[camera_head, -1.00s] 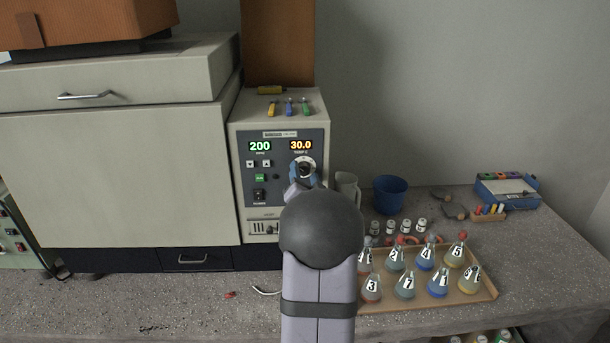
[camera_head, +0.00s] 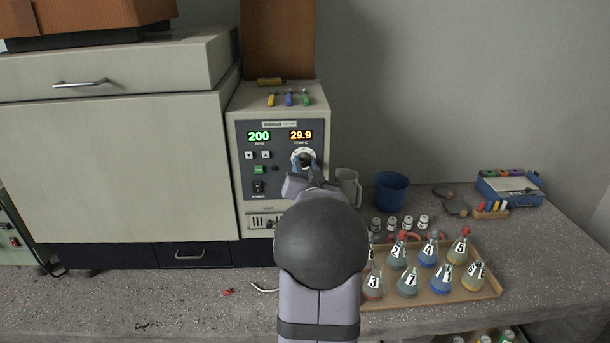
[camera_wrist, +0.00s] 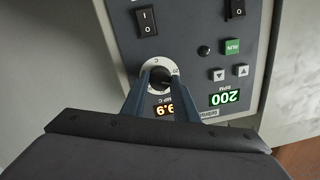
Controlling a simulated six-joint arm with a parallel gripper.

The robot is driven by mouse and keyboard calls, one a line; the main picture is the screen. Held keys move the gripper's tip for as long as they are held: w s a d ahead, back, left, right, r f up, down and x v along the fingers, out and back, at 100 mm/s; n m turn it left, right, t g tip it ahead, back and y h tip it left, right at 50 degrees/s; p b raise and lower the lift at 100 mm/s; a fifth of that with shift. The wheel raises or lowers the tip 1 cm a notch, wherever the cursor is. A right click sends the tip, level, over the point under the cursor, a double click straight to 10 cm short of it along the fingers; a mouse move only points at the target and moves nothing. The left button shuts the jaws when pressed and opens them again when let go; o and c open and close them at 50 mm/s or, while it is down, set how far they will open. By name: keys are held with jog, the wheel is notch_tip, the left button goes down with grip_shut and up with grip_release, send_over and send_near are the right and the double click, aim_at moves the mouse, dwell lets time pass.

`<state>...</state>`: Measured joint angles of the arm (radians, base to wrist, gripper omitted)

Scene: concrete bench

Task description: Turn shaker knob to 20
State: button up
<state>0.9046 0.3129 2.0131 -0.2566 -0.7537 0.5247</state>
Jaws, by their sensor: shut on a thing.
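The shaker's control panel (camera_head: 280,180) faces me, with a green RPM display (camera_head: 259,136) reading 200 and an orange temperature display (camera_head: 301,135) reading 29.9. The temperature knob (camera_head: 303,154) with its white dial ring sits just below the orange display. My gripper (camera_head: 304,166) is at the knob, its blue fingers in front of the dial. In the wrist view, the picture is upside down and my gripper (camera_wrist: 160,82) has one finger on each side of the knob's centre, shut on it. The white dial ring (camera_wrist: 158,66) shows around the fingers; the knob's pointer is mostly hidden.
Black switches and a green RUN button (camera_wrist: 232,46) are near the knob. A clear jug (camera_head: 347,184) and a blue bucket (camera_head: 391,191) stand to the right. A tray (camera_head: 484,293) of numbered flasks is in front of them. The bench front at left is mostly clear.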

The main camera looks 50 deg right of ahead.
jog(key=n+b, duration=0.4)
jog(key=shift+f+b, duration=0.15)
jog(key=shift+b, duration=0.15)
jog(key=shift+n+b, duration=1.05)
jog(key=shift+n, duration=0.05)
jog(key=shift+r, duration=0.25)
jog(key=o, duration=1.1)
jog(key=shift+s+a, duration=0.1)
jog(key=shift+b+v, duration=1)
jog(key=shift+v, duration=2.55)
jog(key=shift+r, duration=0.1)
